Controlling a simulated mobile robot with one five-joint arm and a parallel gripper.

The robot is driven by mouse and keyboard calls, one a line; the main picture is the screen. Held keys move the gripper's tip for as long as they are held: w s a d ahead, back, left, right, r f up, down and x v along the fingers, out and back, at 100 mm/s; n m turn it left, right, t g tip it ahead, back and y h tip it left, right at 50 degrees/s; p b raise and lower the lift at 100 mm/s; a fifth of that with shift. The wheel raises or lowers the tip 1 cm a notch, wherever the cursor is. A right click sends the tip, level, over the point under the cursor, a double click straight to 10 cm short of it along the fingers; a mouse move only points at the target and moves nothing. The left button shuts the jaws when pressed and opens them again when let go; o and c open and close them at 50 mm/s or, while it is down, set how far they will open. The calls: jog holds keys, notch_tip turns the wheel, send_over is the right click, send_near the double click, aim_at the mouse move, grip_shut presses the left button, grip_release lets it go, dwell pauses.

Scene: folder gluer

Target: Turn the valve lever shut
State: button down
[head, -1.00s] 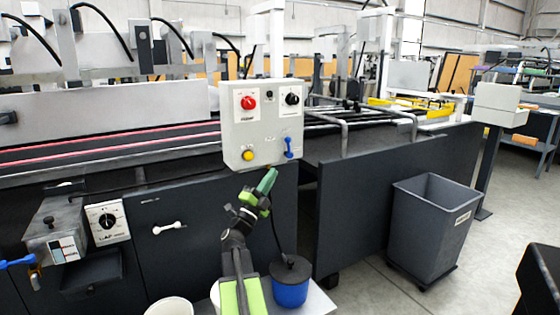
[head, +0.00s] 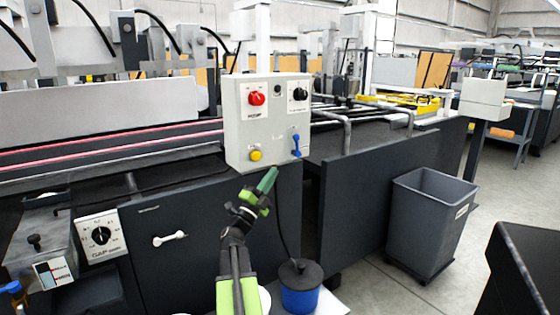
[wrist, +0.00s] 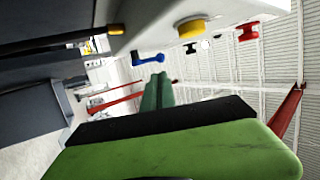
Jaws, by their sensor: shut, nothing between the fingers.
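A blue lever (head: 296,145) hangs down on the front of the grey control box (head: 240,140), at its lower right. It also shows in the wrist view (wrist: 147,58), beyond my fingertips. Another blue handle (head: 13,287) with a brass-coloured part shows at the lower left edge of the head view, partly cut off. I cannot tell from the pictures which one is the valve lever. My gripper (head: 267,180) is shut and empty, its green fingers pointing up just below the control box. It appears apart from both levers.
The box also carries a red knob (head: 257,98), a black knob (head: 300,94) and a yellow button (head: 256,155). A blue pot (head: 300,298) stands low beside my arm. A grey bin (head: 430,220) stands right on open floor. A dark surface (head: 525,270) is at the lower right.

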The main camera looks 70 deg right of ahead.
aim_at(295, 140)
jog(key=p+x, duration=0.6)
jog(key=x, duration=0.6)
jog(key=shift+s+r, duration=0.1)
jog(key=shift+s+d+r+p, duration=0.1)
jog(key=shift+d+p, duration=0.25)
jog(key=shift+d, duration=0.1)
jog(key=shift+p+x, duration=0.5)
jog(key=shift+x, duration=0.4)
jog(key=shift+s+r, duration=0.1)
jog(key=shift+r, duration=0.05)
jog(key=a+r+b+v, duration=0.1)
jog(key=b+v, duration=0.6)
jog(key=v, duration=0.8)
jog(key=shift+w+r, duration=0.25)
jog(key=shift+w, duration=0.05)
jog(key=shift+d, duration=0.1)
